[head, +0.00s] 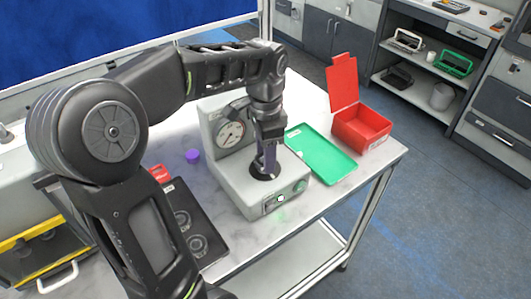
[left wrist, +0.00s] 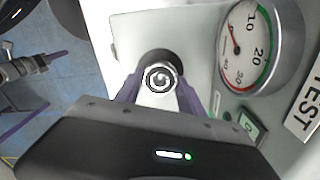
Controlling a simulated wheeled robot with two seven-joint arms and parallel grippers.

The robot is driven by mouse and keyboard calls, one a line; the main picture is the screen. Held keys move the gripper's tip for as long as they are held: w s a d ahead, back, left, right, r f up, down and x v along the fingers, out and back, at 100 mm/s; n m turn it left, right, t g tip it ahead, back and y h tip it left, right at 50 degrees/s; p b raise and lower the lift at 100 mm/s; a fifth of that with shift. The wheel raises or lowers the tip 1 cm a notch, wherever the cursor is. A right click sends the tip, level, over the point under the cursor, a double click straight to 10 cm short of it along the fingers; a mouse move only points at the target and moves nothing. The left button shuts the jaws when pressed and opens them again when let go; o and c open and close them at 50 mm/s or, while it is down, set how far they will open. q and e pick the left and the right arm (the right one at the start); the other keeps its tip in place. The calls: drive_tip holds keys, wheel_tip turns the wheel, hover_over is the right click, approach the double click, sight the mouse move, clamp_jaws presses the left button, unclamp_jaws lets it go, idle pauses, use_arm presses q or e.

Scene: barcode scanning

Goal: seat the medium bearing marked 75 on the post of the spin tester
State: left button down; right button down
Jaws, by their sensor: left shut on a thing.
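The spin tester (head: 235,190) is a pale grey block with a round dial on its upright back part and green-lit controls on its front. My left gripper (head: 266,165) points down over the dark round seat on its top. In the left wrist view the purple fingers of the left gripper (left wrist: 160,95) close on a shiny metal ring (left wrist: 160,78), likely the bearing, above the dark seat (left wrist: 161,59). Its marking cannot be read, and the post cannot be told apart from it. A grey mechanism at the left of that view may be my right gripper (left wrist: 40,70).
A black tray (head: 215,257) with ring shapes lies in front left of the tester. A purple cap (head: 192,156) lies behind that tray. A green tray (head: 320,153) and an open red box (head: 362,128) stand right of the tester. The table's right edge is near.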

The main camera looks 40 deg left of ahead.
use_arm(q)
drive_tip(key=shift+f, duration=0.35)
drive_tip(key=c, duration=0.6)
unclamp_jaws()
drive_tip(key=shift+c, duration=0.2)
drive_tip(key=shift+o, duration=0.6)
drive_tip(key=shift+o, duration=1.1)
drive_tip(key=shift+r, duration=0.35)
wheel_tip(320, 180, up, 7)
drive_tip(key=p, duration=0.6)
